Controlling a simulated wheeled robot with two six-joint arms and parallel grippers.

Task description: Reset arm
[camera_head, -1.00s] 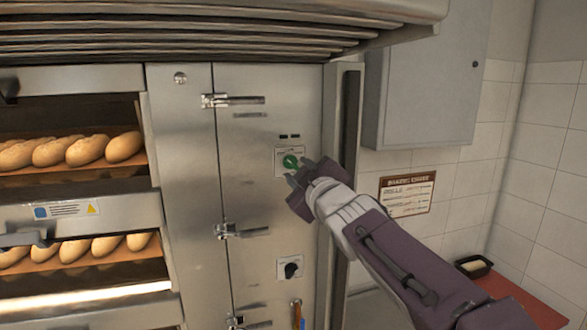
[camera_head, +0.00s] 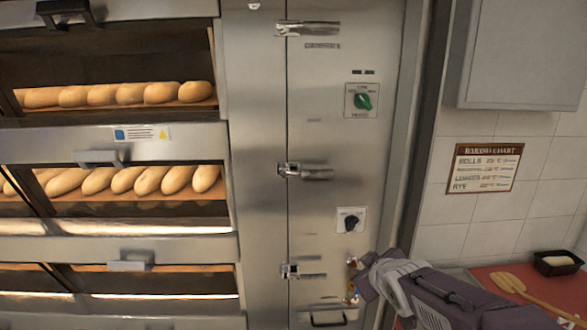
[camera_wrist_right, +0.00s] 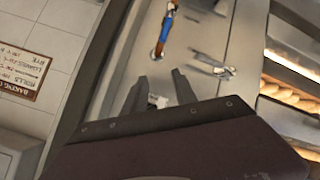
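My right gripper (camera_head: 361,283) is low in front of the steel oven panel, below the black knob (camera_head: 350,223). In the right wrist view its two fingers (camera_wrist_right: 160,90) are apart, with a small white part showing between them that I cannot identify. An orange and blue item (camera_wrist_right: 166,28) on the panel lies beyond the fingertips, apart from them. In the head view the gripper partly hides it. The green knob (camera_head: 363,102) is well above the gripper, and nothing touches it. My left gripper is not in view.
Oven decks with several loaves (camera_head: 130,180) are at the left. Panel latches (camera_head: 305,172) stick out left of the gripper. At the right are a baking chart (camera_head: 484,167), a grey wall box (camera_head: 520,55) and a red counter (camera_head: 490,280) with a wooden paddle (camera_head: 535,296) and a black tin (camera_head: 556,264).

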